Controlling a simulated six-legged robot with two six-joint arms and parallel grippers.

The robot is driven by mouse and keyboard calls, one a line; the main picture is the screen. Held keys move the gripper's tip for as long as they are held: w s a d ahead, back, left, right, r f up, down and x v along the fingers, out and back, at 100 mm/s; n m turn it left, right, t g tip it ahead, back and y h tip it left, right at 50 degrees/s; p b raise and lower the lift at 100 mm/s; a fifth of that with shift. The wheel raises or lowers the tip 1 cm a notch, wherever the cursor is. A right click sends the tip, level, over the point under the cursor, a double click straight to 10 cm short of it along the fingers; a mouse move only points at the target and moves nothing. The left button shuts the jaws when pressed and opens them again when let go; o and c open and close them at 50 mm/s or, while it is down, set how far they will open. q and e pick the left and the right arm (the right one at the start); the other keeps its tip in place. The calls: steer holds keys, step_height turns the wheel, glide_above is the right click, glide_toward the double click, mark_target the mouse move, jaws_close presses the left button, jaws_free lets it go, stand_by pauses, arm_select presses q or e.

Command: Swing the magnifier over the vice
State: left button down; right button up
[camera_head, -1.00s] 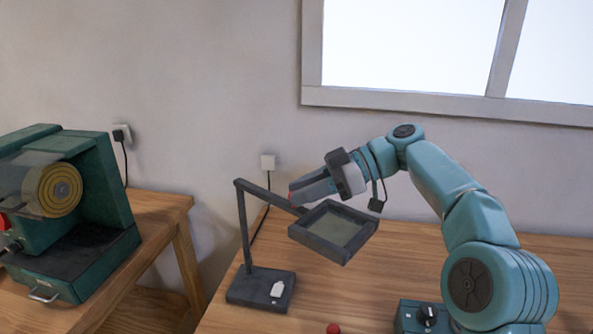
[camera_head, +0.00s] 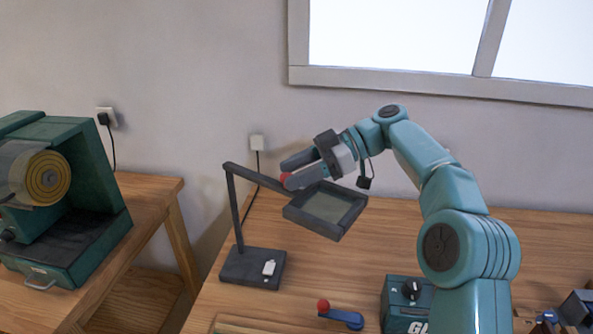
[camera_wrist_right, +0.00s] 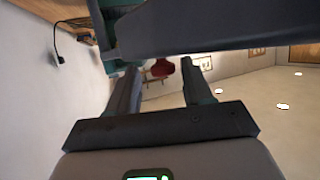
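The magnifier (camera_head: 326,207) is a dark square frame with a greenish pane, on a jointed arm (camera_head: 257,178) rising from a dark base (camera_head: 252,267) on the bench. A red knob (camera_head: 286,178) sits by that arm, left of the frame. My right gripper (camera_head: 290,170) is at the knob, its two fingers apart. In the right wrist view the red knob (camera_wrist_right: 163,68) shows between the spread fingers, with gaps on both sides. A dark-blue object (camera_head: 577,307), perhaps the vice, is cut off at the lower right edge. My left gripper is not in view.
A teal box with a dial (camera_head: 407,302) and a blue lever with a red ball (camera_head: 323,305) are at the front of the bench (camera_head: 400,240). A green machine (camera_head: 80,200) stands on a separate table at left. A wall and window are behind.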

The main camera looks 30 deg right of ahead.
steer(key=shift+s+r, duration=0.1)
steer(key=shift+d+r, duration=0.1)
steer(key=shift+r, duration=0.05)
steer(key=p+v, duration=1.3)
steer(key=v, duration=0.3)
steer(key=shift+f, duration=0.25)
